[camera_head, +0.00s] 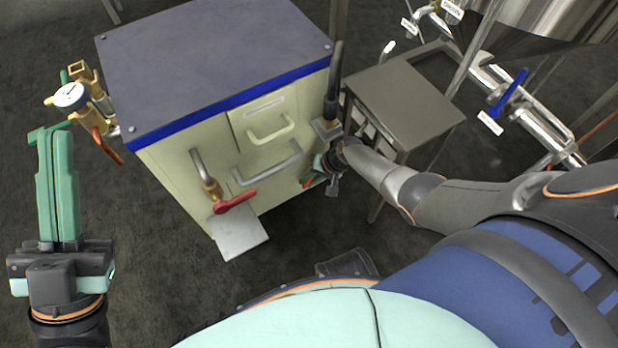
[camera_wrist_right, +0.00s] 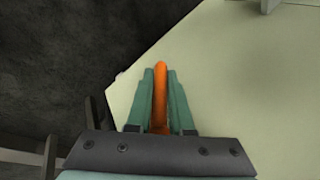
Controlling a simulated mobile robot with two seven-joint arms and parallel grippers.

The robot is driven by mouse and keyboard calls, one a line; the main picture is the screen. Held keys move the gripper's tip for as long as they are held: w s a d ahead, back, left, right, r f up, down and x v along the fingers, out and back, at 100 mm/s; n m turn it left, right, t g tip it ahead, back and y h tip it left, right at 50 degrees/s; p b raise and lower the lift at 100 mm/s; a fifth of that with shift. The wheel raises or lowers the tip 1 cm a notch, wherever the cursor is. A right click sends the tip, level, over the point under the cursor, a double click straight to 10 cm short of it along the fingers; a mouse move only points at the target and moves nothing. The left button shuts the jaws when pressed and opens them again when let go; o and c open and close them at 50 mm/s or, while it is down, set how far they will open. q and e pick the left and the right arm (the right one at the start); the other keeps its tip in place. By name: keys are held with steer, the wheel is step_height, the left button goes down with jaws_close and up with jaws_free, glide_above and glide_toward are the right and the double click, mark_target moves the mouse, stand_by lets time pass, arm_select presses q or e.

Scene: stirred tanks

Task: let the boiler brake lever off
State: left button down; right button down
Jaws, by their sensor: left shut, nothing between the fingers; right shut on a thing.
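The boiler (camera_head: 225,65) is a cream cabinet with a grey top and a blue band. My right gripper (camera_head: 318,163) is at its right front edge, shut on an orange lever (camera_head: 308,182). In the right wrist view the orange lever (camera_wrist_right: 160,88) lies between the two green fingers (camera_wrist_right: 161,100), beside a cream panel. I take it for the brake lever; its pivot is hidden. My left gripper (camera_head: 50,132) is shut and empty, left of the boiler and apart from it.
A red-handled tap (camera_head: 234,201) sticks out of the boiler's front above a grey plate (camera_head: 240,236). A gauge (camera_head: 70,95) and a red-orange handle (camera_head: 108,147) are on its left side. A grey table (camera_head: 405,100) and steel pipes with a blue handle (camera_head: 508,94) stand right.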

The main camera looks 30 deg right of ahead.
steer(key=c, duration=0.8)
jaws_free()
arm_select(q)
step_height(320, 180, up, 7)
steer(key=p, duration=0.6)
steer(key=shift+s+a+n, duration=0.15)
steer(key=shift+a+n, duration=0.15)
steer(key=shift+a, duration=0.15)
arm_select(e)
steer(key=shift+v, duration=3.75)
